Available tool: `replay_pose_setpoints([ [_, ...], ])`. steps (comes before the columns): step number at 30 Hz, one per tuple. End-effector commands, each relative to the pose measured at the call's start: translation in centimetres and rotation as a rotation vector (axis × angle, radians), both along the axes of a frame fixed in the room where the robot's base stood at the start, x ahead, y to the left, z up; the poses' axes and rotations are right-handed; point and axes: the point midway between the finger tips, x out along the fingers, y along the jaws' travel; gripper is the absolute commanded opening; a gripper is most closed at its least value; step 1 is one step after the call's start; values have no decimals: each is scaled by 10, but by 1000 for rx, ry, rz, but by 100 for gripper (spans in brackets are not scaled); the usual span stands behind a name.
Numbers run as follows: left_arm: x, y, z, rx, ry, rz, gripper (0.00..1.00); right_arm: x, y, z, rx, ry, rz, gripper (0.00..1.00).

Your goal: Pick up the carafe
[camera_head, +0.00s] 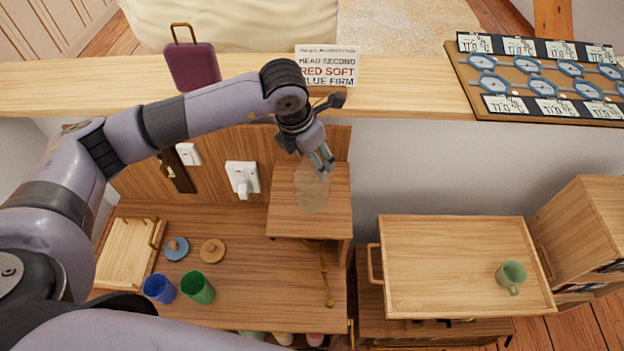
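A clear glass vessel, which looks like the carafe (311,190), stands upright on a small raised wooden shelf (283,217) in the head view. It is see-through and its outline is faint. My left gripper (322,162) comes in from the left over the ledge and points down at the top of the carafe. Its fingertips overlap the carafe's upper part in the picture. The fingers look fairly close together, but I cannot tell whether they touch or grip the glass. My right gripper is not in view.
A blue cup (160,289), a green cup (198,288), two round lids and a wooden tray (125,255) are on the lower desk. A green mug (511,276) stands on the right tray table (440,250). A purple bag-like object (192,66) and a sign (326,68) stand on the ledge.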

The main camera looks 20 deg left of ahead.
Motion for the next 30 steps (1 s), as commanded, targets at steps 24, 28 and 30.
replay_pose_setpoints([
  [24,0,0,0,1,0,0,0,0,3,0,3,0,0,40],
  [28,0,0,0,1,0,0,0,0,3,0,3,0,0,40],
  [30,0,0,0,1,0,0,0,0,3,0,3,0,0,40],
])
